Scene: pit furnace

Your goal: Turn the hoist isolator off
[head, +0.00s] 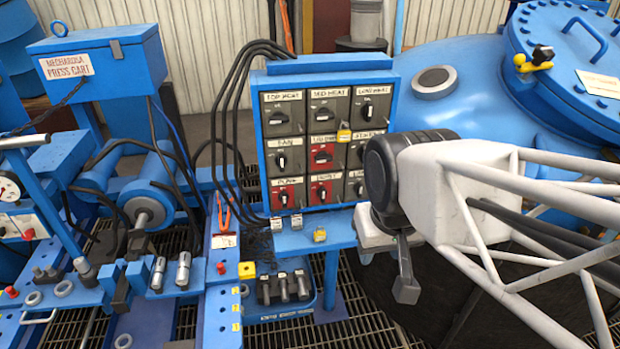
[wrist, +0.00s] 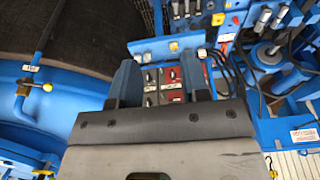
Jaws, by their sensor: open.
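A blue switch panel (head: 262,140) stands in the middle of the head view, with black rotary switches in three rows and three columns. The top row reads top heat, mid heat and low heat. Fan is at middle left. Some lower plates are red. The other labels are too small to read surely, so I cannot tell which switch is the hoist isolator. The right column's lower part is close to my arm. My gripper (head: 405,285) hangs right of the panel, apart from it. In the wrist view my gripper (wrist: 160,82) is open and empty, with red switch plates (wrist: 172,96) showing between its fingers.
A blue shelf (head: 300,238) with small tagged items juts out below. A blue furnace vessel (head: 455,60) stands at right behind my arm. The press cart (head: 105,55) and its hoses are at left.

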